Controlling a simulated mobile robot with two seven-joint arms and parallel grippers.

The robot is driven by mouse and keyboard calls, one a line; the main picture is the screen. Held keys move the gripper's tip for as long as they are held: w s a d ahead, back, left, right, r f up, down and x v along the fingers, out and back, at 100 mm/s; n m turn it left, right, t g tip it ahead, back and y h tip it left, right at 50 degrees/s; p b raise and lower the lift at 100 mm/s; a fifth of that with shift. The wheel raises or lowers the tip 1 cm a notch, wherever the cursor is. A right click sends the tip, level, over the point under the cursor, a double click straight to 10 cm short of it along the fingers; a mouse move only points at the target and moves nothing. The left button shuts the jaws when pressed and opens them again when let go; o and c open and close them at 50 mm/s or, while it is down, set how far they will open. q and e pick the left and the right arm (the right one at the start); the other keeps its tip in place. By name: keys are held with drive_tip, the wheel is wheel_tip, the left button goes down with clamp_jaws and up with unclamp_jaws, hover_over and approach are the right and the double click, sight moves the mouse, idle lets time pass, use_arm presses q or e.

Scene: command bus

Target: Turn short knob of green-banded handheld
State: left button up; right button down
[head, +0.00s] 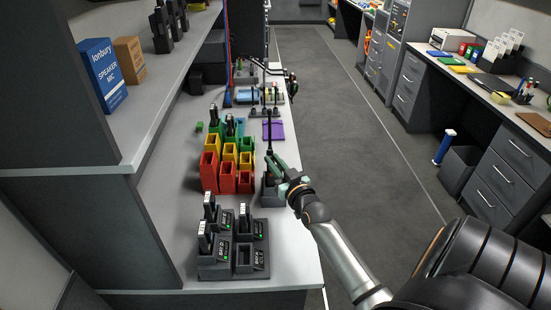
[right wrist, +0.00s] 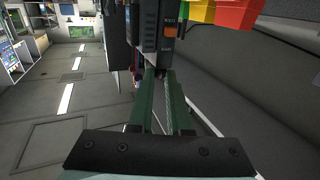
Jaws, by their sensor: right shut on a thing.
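A dark handheld (right wrist: 158,42) with an orange patch shows in the right wrist view, at the far end of my fingers. In the head view a thin black antenna (head: 269,132) rises just beyond my right gripper (head: 274,160). The green fingers of my right gripper, also in the right wrist view (right wrist: 160,74), close together at the handheld's top end. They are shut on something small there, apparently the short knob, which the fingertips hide. I cannot make out a green band. My left gripper is not in view.
Red, yellow and green bins (head: 228,180) stand left of the gripper. Dark charger docks (head: 244,257) with handhelds and green lights stand nearer. A purple pad (head: 273,130) lies beyond. The aisle floor (head: 340,120) to the right is clear.

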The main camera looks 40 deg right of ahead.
drive_tip(key=shift+a+m+g+h, duration=0.15)
drive_tip(key=shift+m+g+h, duration=0.25)
drive_tip(key=shift+m+h, duration=0.6)
drive_tip(key=c, duration=0.8)
unclamp_jaws()
drive_tip(key=shift+c, duration=0.2)
